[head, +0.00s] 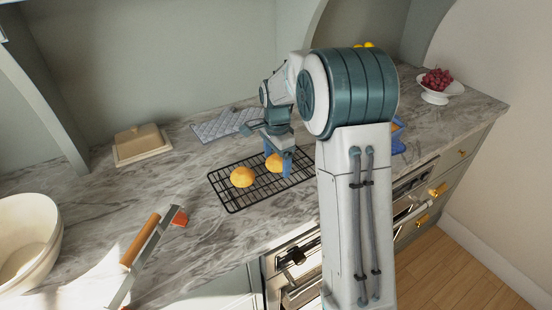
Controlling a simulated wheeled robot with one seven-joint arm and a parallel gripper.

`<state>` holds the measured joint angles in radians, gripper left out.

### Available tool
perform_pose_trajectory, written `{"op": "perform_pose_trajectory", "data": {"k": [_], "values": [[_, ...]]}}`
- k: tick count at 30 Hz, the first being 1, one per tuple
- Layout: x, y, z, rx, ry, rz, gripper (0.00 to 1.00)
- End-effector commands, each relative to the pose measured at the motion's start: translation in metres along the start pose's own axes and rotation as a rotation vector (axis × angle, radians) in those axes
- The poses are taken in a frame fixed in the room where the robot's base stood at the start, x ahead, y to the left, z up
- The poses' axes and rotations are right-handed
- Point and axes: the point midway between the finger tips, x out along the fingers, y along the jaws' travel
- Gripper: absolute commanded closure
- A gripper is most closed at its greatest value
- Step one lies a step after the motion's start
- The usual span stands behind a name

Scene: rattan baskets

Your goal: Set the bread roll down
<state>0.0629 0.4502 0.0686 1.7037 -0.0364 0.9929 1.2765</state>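A golden bread roll (273,162) is at my gripper (280,160), over the middle of a black wire rack (226,206). One blue finger stands close against the roll's right side and covers part of it. The other finger is hard to make out, so I cannot tell whether the gripper is shut on the roll. The roll appears at rack level, but I cannot tell whether it touches the wires. A second bread roll (243,177) rests on the rack, to the left and nearer.
A quilted grey mat (226,124) lies behind the rack, with a lidded butter dish (141,145) at back left. A cream bowl (27,240) and a wooden-handled tool (140,240) are at left. A white bowl of grapes (437,87) stands far right. The oven is below the counter's front edge.

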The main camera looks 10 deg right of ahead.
Motion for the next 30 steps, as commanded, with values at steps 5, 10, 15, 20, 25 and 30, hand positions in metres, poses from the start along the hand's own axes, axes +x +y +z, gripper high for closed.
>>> {"op": "perform_pose_trajectory", "data": {"k": [5, 10, 15, 20, 25, 30], "values": [[0.000, 0.000, 0.000, 0.000, 0.000, 0.000, 0.18], [-0.004, 0.000, 0.000, 0.001, 0.000, 0.000, 0.18], [-0.026, -0.001, 0.000, 0.000, 0.002, -0.004, 0.18], [-0.062, -0.001, 0.000, 0.000, 0.002, -0.005, 0.18], [-0.096, -0.001, 0.000, 0.001, 0.001, -0.004, 0.18], [-0.117, -0.001, 0.000, 0.000, 0.000, -0.002, 0.18]]}}
